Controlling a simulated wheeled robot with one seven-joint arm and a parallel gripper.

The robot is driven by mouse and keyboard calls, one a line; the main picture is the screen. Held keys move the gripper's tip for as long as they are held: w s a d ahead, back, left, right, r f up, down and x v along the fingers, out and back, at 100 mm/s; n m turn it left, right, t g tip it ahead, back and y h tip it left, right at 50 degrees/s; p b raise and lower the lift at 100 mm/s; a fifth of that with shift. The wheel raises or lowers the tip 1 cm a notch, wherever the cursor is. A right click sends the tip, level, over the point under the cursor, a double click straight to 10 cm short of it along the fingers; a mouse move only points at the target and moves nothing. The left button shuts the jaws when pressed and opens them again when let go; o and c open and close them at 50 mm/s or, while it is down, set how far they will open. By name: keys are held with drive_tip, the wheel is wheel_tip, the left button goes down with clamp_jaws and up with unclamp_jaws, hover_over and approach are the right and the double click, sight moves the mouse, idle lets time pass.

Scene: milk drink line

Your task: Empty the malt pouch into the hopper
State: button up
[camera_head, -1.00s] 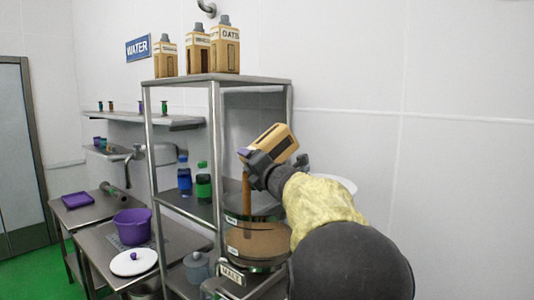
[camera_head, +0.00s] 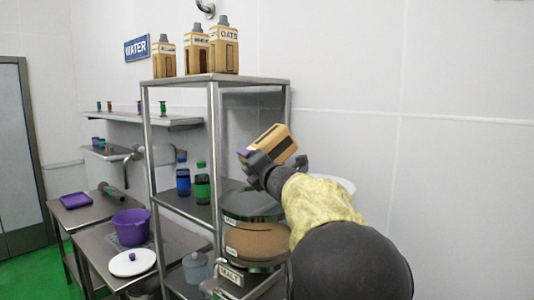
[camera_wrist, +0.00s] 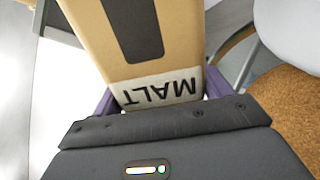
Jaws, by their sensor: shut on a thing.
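My gripper (camera_head: 262,172) is shut on the tan malt pouch (camera_head: 272,145), which it holds tilted above the hopper (camera_head: 254,262). In the wrist view the malt pouch (camera_wrist: 135,35) shows its MALT label upside down between the jaws. The hopper is a round clear vessel with a MALT sign on its front. It is filled with brown grains, which also show in the wrist view (camera_wrist: 285,115). No stream falls from the pouch now. The pouch's mouth is hard to make out behind my gripper.
A metal shelf rack (camera_head: 218,85) stands left of my arm, with several tan pouches on top. A blue bottle (camera_head: 183,178) and a green bottle (camera_head: 202,185) stand on its middle shelf. A purple pot (camera_head: 131,227) and a white lid (camera_head: 132,263) are on the table at left.

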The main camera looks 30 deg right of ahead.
sight(252, 147)
drive_tip(key=m+p, duration=0.1)
drive_tip(key=r+m+p, duration=0.1)
drive_tip(key=m+p, duration=0.1)
drive_tip(key=shift+w+r, duration=0.1)
drive_tip(key=shift+r, duration=0.15)
drive_tip(key=m+p, duration=0.2)
drive_tip(key=r+m+p, duration=0.1)
drive_tip(key=m+p, duration=0.1)
drive_tip(key=shift+r, duration=0.1)
wheel_tip(252, 147, up, 3)
drive_tip(key=m+p, duration=0.6)
drive_tip(key=shift+m, duration=0.3)
drive_tip(key=m+p, duration=0.3)
drive_tip(key=shift+r, duration=0.25)
drive_tip(key=m+p, duration=0.2)
drive_tip(key=r+m+p, duration=0.1)
drive_tip(key=m, duration=0.1)
drive_tip(key=shift+p, duration=0.4)
drive_tip(key=shift+r+m+p, duration=0.15)
drive_tip(key=shift+m+p, duration=0.75)
drive_tip(key=shift+m, duration=1.3)
